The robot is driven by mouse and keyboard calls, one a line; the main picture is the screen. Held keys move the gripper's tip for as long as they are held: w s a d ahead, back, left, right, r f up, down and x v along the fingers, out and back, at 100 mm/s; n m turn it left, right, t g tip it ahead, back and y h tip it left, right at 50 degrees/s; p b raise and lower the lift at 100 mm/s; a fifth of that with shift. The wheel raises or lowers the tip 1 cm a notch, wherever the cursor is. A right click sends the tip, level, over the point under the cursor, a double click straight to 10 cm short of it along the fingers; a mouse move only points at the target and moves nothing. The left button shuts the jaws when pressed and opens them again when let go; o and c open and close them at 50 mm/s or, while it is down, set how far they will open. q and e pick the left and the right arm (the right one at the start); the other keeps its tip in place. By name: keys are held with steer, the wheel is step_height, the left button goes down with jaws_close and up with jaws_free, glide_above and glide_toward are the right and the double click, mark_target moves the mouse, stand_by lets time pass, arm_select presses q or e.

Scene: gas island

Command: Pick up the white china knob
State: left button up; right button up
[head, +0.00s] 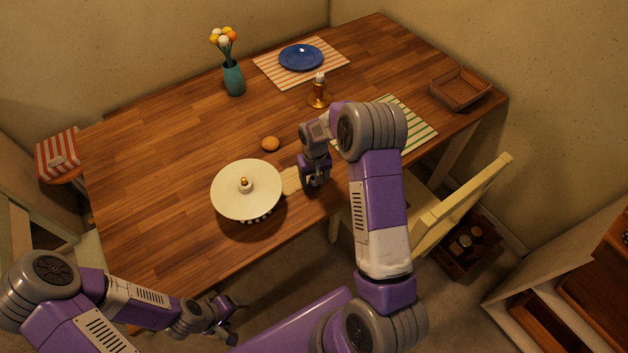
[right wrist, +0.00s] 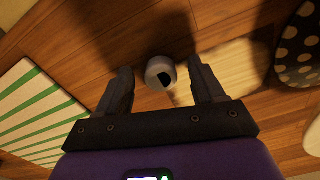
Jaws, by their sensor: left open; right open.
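A small white round piece with a dark hole, which looks like the white china knob (right wrist: 155,66), rests on the wooden table (head: 150,150). In the right wrist view it shows between the two fingertips of my right gripper (right wrist: 160,72), with space on both sides. The fingers are open and look not to touch it. In the head view my right gripper (head: 316,183) is low over the table's near side and hides most of the spot. My left gripper (head: 234,322) is open and empty in front of the table's near edge.
A cream lid (head: 225,200) covers a polka-dot dish (right wrist: 300,45) left of my right gripper. A pale board (right wrist: 235,72) lies between. A brown egg-like thing (head: 270,144), a brass candlestick (head: 319,97) and a green-striped mat (head: 415,125) are nearby. A chair (head: 455,205) stands right.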

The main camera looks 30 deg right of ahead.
steer(key=c, duration=1.1)
